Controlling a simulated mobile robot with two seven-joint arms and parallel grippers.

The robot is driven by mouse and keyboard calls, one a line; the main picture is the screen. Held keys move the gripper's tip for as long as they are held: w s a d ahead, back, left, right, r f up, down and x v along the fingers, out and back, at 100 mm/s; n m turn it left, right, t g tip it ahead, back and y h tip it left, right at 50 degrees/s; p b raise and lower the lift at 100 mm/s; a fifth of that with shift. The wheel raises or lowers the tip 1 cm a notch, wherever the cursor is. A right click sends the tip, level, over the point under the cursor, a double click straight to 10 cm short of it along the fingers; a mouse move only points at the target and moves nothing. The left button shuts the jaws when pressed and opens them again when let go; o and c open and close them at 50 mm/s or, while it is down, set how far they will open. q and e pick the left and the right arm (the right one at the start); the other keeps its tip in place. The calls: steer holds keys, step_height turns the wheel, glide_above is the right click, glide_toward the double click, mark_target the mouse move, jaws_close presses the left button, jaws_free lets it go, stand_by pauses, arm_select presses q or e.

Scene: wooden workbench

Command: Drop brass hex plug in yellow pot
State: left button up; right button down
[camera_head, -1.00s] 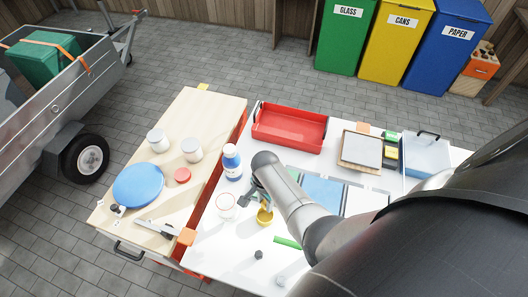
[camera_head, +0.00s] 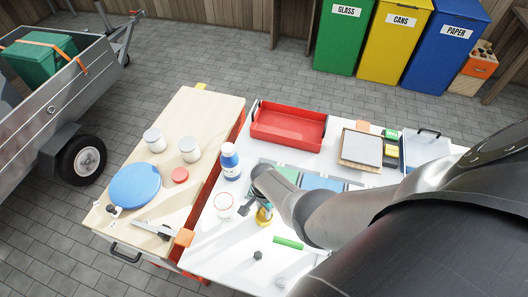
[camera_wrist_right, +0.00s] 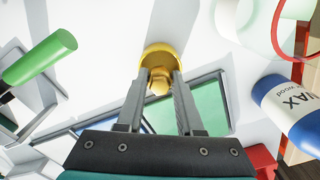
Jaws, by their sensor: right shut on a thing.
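The yellow pot (camera_head: 264,217) stands on the white bench top, partly hidden by my right gripper (camera_head: 258,206). In the right wrist view the pot (camera_wrist_right: 160,50) shows just beyond the fingertips. My right gripper (camera_wrist_right: 159,80) is shut on the small brass hex plug (camera_wrist_right: 158,86), held between its fingertips. The plug overlaps the pot's near side in this view; I cannot tell whether it is over the opening or inside it. The plug cannot be made out in the head view. My left gripper is not in view.
A blue-and-white wax bottle (camera_head: 230,162) and a white tub with a red rim (camera_head: 224,205) stand left of the pot. A green cylinder (camera_head: 288,243) and a dark knob (camera_head: 258,255) lie nearer. A red tray (camera_head: 288,126) is behind.

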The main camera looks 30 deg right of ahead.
steer(key=shift+c, duration=2.3)
jaws_free()
